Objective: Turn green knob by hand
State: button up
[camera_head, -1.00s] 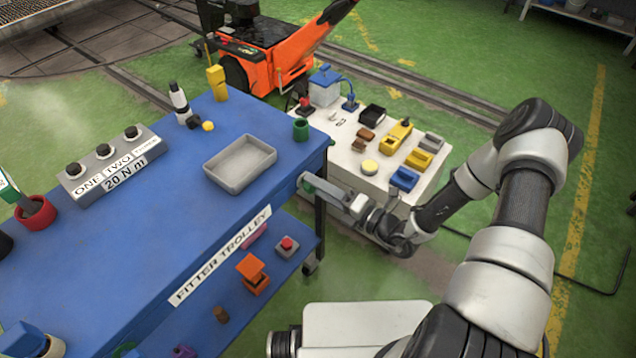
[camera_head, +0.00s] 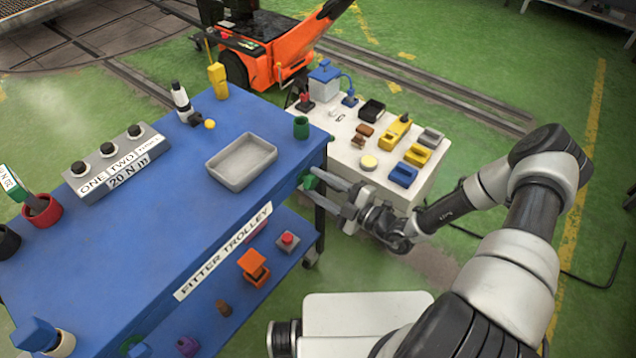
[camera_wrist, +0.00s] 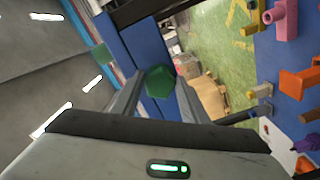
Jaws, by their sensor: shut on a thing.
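The green knob (camera_head: 308,181) sticks out from the end of the blue fitter trolley (camera_head: 215,205), just below the top's right corner. The fingers hide parts of the knob's sides.
A green cup (camera_head: 301,128) and a grey tray (camera_head: 241,162) stand on the trolley top. A white table (camera_head: 345,150) with several small parts stands close behind my gripper. Orange and red-topped items lie on the lower shelf (camera_head: 215,300).

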jog(key=shift+s+m, duration=0.1)
jog(key=shift+m, duration=0.5)
jog(key=o, duration=1)
jog(key=shift+d, duration=0.1)
jog(key=v, duration=1.7)
jog(key=shift+s+d, duration=0.1)
jog(key=shift+s, duration=0.05)
